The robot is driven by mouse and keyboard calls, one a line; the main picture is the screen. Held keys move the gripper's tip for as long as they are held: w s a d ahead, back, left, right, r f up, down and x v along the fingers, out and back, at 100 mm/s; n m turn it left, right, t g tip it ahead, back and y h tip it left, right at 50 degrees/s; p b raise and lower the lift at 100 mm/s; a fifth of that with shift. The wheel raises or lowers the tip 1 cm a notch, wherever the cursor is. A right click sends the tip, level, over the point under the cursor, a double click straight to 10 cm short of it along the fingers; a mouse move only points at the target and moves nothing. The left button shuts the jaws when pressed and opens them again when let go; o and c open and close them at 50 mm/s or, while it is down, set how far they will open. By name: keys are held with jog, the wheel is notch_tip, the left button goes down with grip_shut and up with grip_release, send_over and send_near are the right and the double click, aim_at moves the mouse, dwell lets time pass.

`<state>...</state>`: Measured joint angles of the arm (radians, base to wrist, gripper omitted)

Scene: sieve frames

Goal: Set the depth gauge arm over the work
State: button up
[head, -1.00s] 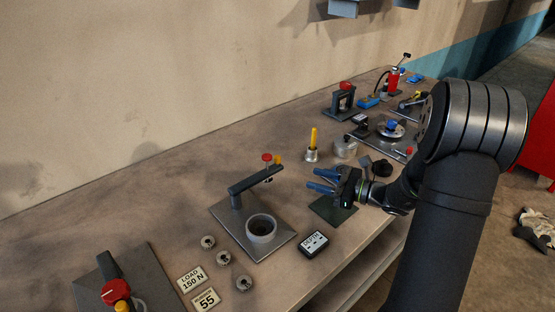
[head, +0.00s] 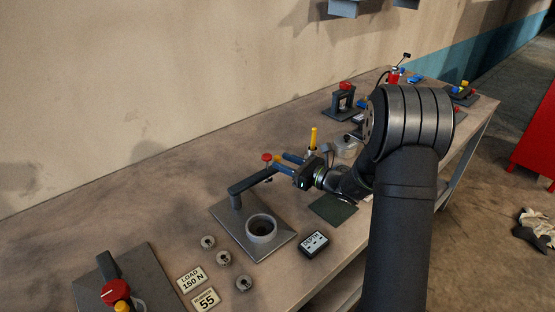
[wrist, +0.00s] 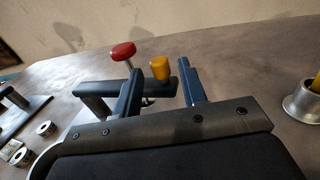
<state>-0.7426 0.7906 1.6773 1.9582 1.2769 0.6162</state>
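The depth gauge has a dark swing arm (head: 248,183) on a post, with a red knob (head: 266,157) near its free end. The arm points right and away, to the side of the grey ring-shaped cup (head: 261,228) on the base plate. My gripper (head: 279,161) is at the arm's free end. In the wrist view the swing arm (wrist: 98,88), red knob (wrist: 123,51) and a yellow grip (wrist: 160,68) show. The yellow grip appears between my gripper's (wrist: 161,66) two open blue fingers; contact cannot be told.
A depth display (head: 313,243) sits right of the base plate, near a dark green mat (head: 334,208). Several small metal weights (head: 223,258) lie left of the plate. A yellow-handled tool in a metal holder (head: 313,140) stands behind my gripper.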

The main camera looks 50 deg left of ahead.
aim_at(277, 157)
jog(key=shift+x, duration=1.6)
grip_shut()
jog(key=shift+d, duration=0.15)
jog(key=s+d+m+t, duration=0.2)
jog(key=d+m+t, duration=0.4)
jog(key=t, duration=0.3)
jog(key=shift+d, duration=0.85)
